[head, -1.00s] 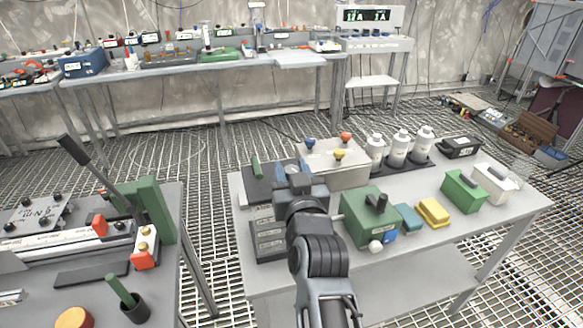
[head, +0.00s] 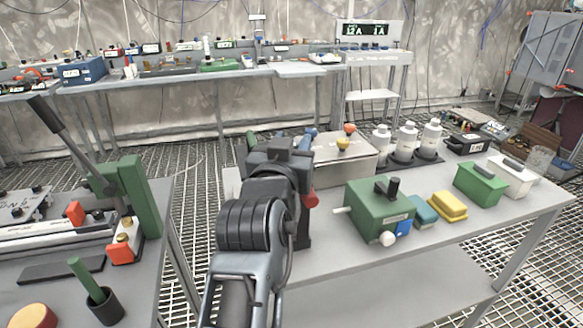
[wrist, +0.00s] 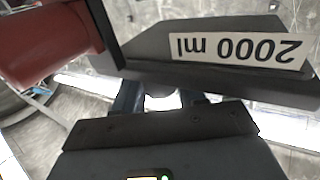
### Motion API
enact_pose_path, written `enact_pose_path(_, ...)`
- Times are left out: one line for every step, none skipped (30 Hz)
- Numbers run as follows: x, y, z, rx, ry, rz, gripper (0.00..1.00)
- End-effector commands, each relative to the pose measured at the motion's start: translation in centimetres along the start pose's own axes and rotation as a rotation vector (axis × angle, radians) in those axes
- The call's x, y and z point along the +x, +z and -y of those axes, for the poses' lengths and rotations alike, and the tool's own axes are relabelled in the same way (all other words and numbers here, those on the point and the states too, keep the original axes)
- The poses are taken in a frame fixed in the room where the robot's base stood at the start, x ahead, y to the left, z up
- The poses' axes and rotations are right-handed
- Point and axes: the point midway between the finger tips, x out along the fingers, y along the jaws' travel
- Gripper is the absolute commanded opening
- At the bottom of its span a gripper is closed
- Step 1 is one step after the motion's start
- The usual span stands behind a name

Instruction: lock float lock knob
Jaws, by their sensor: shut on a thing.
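My gripper (head: 280,145) is at the left end of the right-hand table, over a dark device that my arm largely hides in the head view. In the wrist view, a dark panel of that device with an upside-down "2000 ml" label (wrist: 237,51) fills the top right. A red cylinder (wrist: 45,38) is at the top left; a red part (head: 309,198) also shows right of my wrist in the head view. My fingers (wrist: 160,98) are shut on a small part below the panel. It looks like the float lock knob, but is mostly hidden.
Right of my arm stand a pale box (head: 340,165) with coloured knobs, white bottles (head: 406,140) in a dark tray, a green box (head: 380,213) and a yellow block (head: 447,206). A green lever press (head: 130,195) stands on the left table.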

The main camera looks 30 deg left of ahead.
Motion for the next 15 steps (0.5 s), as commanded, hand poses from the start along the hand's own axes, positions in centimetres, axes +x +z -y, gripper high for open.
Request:
enact_pose_path(0.01, 0.85, 0.07, 0.003, 0.017, -0.002, 0.1)
enact_pose_path(0.01, 0.86, 0.06, 0.003, 0.027, -0.002, 0.1)
enact_pose_path(0.01, 0.81, 0.07, 0.002, 0.04, -0.003, 0.1)
enact_pose_path(0.0, 0.8, 0.07, 0.001, 0.051, -0.002, 0.1)
enact_pose_path(-0.01, 0.8, 0.07, 0.001, 0.06, -0.002, 0.1)
enact_pose_path(0.0, 0.72, 0.06, 0.001, 0.072, -0.003, 0.1)
enact_pose_path(0.0, 0.73, 0.04, 0.001, 0.081, -0.002, 0.1)
enact_pose_path(0.01, 0.72, 0.02, 0.001, 0.09, -0.002, 0.1)
enact_pose_path(0.02, 0.66, 0.0, 0.002, 0.101, -0.002, 0.1)
enact_pose_path(0.03, 0.65, -0.01, 0.001, 0.109, -0.002, 0.1)
enact_pose_path(0.03, 0.62, -0.02, 0.001, 0.116, -0.002, 0.1)
enact_pose_path(0.03, 0.55, -0.02, 0.001, 0.125, -0.001, 0.1)
enact_pose_path(0.03, 0.55, -0.03, 0.001, 0.131, -0.001, 0.1)
enact_pose_path(0.03, 0.53, -0.04, -0.001, 0.137, 0.0, 0.1)
enact_pose_path(0.04, 0.47, -0.04, 0.0, 0.144, 0.0, 0.1)
